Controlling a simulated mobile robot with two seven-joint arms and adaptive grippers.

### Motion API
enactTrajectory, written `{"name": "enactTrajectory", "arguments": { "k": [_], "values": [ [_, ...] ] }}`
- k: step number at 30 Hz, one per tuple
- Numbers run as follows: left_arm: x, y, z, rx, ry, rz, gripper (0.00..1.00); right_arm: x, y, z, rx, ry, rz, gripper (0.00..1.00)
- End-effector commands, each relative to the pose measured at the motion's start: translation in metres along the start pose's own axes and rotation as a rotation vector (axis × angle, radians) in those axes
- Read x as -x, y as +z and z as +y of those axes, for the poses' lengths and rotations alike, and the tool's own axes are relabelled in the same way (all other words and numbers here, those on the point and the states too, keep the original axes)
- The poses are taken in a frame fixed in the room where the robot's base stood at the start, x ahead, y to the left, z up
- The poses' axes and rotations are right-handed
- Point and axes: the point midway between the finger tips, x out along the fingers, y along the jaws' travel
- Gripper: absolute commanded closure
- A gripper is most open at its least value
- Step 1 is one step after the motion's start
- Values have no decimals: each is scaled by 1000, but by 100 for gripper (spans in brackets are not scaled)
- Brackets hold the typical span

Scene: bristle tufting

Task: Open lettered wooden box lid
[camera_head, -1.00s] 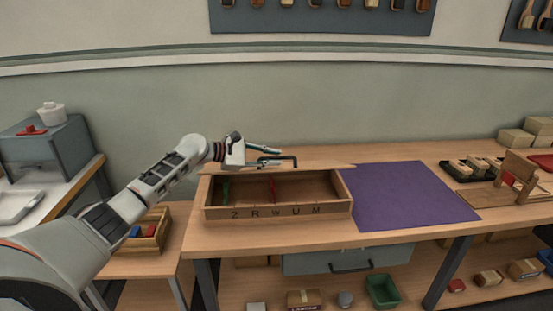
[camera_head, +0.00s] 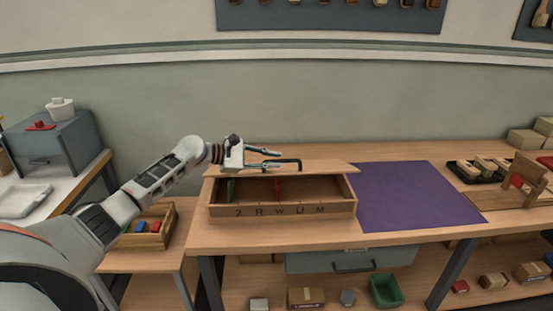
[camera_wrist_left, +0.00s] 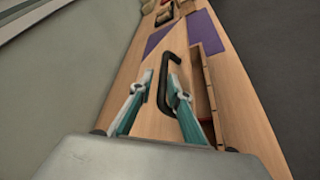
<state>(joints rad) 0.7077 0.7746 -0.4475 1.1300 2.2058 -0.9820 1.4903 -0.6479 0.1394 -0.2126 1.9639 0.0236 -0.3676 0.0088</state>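The wooden box (camera_head: 282,210), marked "2 R W U M", stands on the workbench. Its front part is open and shows green and red upright pieces inside. The wooden lid (camera_head: 325,166) lies across the back part of the box, with a black handle (camera_head: 299,161) on top. My left gripper (camera_head: 280,159) is at the handle, its fingers spread apart. In the left wrist view, the handle (camera_wrist_left: 164,75) lies between the two fingers (camera_wrist_left: 160,88), with a gap on the left side; contact on the right side is unclear. My right gripper is not in view.
A purple mat (camera_head: 415,196) lies right of the box. Brushes on a dark tray (camera_head: 478,170) and a wooden stand (camera_head: 522,178) are farther right. A small crate of coloured pieces (camera_head: 146,238) sits lower left. The wall is behind the bench.

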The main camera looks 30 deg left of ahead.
Motion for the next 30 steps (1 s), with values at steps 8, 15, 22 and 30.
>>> {"name": "enactTrajectory", "arguments": {
  "k": [8, 15, 22, 30],
  "values": [
    [19, 0, 3, 0, 2, 2, 83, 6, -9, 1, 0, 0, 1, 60],
    [35, 0, 4, 0, 2, 2, 83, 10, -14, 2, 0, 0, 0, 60],
    [49, 0, 4, -1, 2, 3, 83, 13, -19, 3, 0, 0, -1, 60],
    [65, 0, 4, 0, 2, 2, 83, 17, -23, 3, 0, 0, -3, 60]
  ]
}}
